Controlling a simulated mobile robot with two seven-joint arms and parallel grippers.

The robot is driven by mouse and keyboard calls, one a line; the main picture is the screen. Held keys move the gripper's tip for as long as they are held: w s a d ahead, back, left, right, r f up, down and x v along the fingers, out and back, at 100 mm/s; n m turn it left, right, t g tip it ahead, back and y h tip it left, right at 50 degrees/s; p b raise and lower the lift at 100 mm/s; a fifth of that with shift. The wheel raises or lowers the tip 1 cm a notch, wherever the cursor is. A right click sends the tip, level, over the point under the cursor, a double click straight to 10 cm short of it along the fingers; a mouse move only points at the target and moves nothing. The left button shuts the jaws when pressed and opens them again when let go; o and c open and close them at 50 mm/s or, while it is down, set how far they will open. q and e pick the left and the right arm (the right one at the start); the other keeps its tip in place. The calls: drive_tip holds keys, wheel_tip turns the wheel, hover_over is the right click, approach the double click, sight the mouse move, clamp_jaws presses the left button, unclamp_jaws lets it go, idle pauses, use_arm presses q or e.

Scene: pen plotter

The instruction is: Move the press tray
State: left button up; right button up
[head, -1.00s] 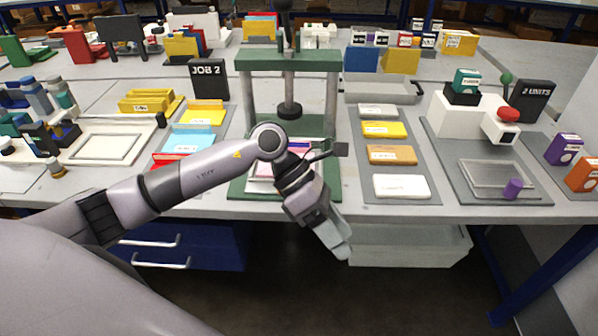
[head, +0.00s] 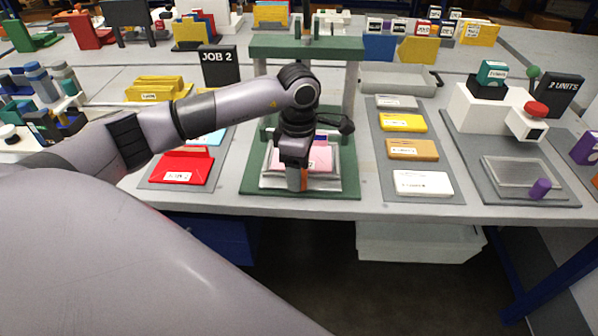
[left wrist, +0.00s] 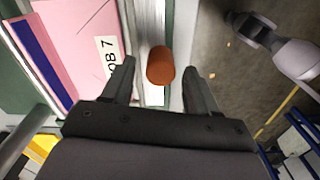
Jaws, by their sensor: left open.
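The press tray (head: 328,184) is a pale shallow tray on the green base of the press (head: 352,48). It carries a pink folder (head: 319,158) whose label partly reads "OB 7" in the left wrist view (left wrist: 85,40). An orange-brown handle (left wrist: 160,66) stands at the tray's front edge. My left gripper (head: 296,182) is over this front edge, pointing down. In the left wrist view, its open fingers (left wrist: 163,82) lie on either side of the handle, with gaps on both sides. Part of my other arm shows at the upper right there; its jaw state is unclear.
Red folder (head: 183,166) lies left of the press. A grey mat with a white pack (head: 422,184) and other packs lies to the right. The press posts flank the tray. The table's front edge is close, with a light bin (head: 420,243) below it.

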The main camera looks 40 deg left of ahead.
use_arm(q)
drive_tip(key=shift+f, duration=0.7)
